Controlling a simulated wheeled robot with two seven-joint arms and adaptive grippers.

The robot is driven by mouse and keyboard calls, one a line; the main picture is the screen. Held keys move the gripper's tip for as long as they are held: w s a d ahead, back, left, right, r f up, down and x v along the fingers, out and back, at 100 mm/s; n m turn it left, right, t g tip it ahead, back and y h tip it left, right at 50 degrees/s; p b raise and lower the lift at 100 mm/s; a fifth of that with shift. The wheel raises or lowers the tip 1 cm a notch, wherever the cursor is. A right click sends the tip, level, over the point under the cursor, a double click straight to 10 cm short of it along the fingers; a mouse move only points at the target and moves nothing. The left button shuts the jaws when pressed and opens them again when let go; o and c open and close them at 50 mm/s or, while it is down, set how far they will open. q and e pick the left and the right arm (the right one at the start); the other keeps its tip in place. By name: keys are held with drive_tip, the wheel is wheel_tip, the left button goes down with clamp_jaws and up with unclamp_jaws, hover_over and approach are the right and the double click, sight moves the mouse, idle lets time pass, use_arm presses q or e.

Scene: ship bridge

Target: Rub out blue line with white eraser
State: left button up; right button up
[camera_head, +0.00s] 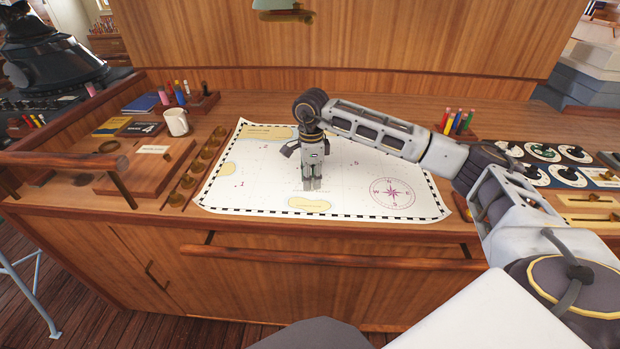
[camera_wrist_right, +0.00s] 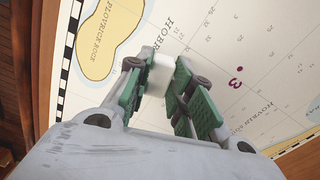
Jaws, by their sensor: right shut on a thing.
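A white sea chart (camera_head: 270,170) with a chequered border lies flat on the wooden desk. My right gripper (camera_head: 312,187) points down over the middle of the chart, its fingertips at or just above the paper. In the right wrist view the gripper (camera_wrist_right: 160,82) is shut on a white eraser (camera_wrist_right: 160,72), held between green finger pads. I cannot make out the blue line in either view; the gripper may hide it. My left gripper is out of view.
A white mug (camera_head: 176,122), books and a wooden box (camera_head: 146,168) stand left of the chart. Coloured pens (camera_head: 457,122) stand at the back right, near a panel of dials (camera_head: 543,152). A wooden rail (camera_head: 330,257) runs along the desk front.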

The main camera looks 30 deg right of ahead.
sight(326, 186)
drive_tip(key=shift+s+d+f, duration=0.1)
drive_tip(key=shift+d, duration=0.1)
drive_tip(key=shift+s+d, duration=0.2)
drive_tip(key=shift+d, duration=0.25)
drive_tip(key=shift+s+d, duration=0.2)
drive_tip(key=shift+d, duration=0.25)
drive_tip(key=shift+s+d+b, duration=0.2)
drive_tip(key=shift+s+d, duration=0.05)
drive_tip(key=shift+d, duration=0.3)
drive_tip(key=shift+s+d+b, duration=0.2)
drive_tip(key=shift+d, duration=0.35)
drive_tip(key=shift+r+p, duration=0.65)
drive_tip(key=shift+r, duration=0.45)
drive_tip(key=shift+r+p, duration=1.15)
drive_tip(key=shift+r, duration=0.85)
